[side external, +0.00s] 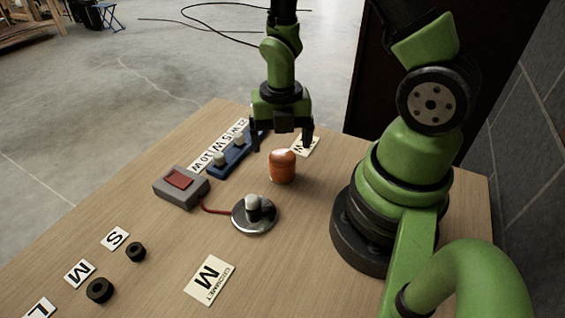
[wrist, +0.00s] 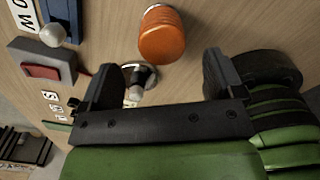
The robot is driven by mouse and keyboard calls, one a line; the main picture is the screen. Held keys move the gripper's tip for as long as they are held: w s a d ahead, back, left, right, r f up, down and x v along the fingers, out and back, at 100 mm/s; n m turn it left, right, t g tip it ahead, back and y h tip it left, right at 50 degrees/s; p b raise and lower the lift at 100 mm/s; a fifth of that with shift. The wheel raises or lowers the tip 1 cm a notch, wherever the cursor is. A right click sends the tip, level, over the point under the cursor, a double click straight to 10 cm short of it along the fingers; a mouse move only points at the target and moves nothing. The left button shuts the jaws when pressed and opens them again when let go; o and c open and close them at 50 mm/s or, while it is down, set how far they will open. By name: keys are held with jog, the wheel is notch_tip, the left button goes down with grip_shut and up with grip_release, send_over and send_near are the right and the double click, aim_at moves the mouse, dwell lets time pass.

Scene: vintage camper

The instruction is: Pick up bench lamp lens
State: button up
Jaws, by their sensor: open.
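The orange lamp lens (side external: 283,167) is a rounded cylinder standing upright on the wooden table. It also shows at the top of the wrist view (wrist: 161,38), beyond the fingertips. My gripper (side external: 283,138) is open and empty, with its fingers pointing down above and just behind the lens in the side view. In the wrist view my gripper (wrist: 170,75) has its two fingers spread wide apart, and the lens lies ahead of the gap, apart from both fingers. The lamp base (side external: 254,214), a round metal disc with a white bulb, stands in front of the lens.
A grey box with a red switch (side external: 180,186) is wired to the lamp base. A blue rack (side external: 232,155) holds white bulbs beside wattage labels. Black rings (side external: 99,290) and size cards (side external: 210,280) lie towards the front. Table (side external: 310,240) right of the lamp base is clear.

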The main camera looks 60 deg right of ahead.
aim_at(283, 156)
jog(key=shift+s+d+f, duration=0.1)
jog(key=shift+f, duration=3.25)
jog(key=c, duration=1)
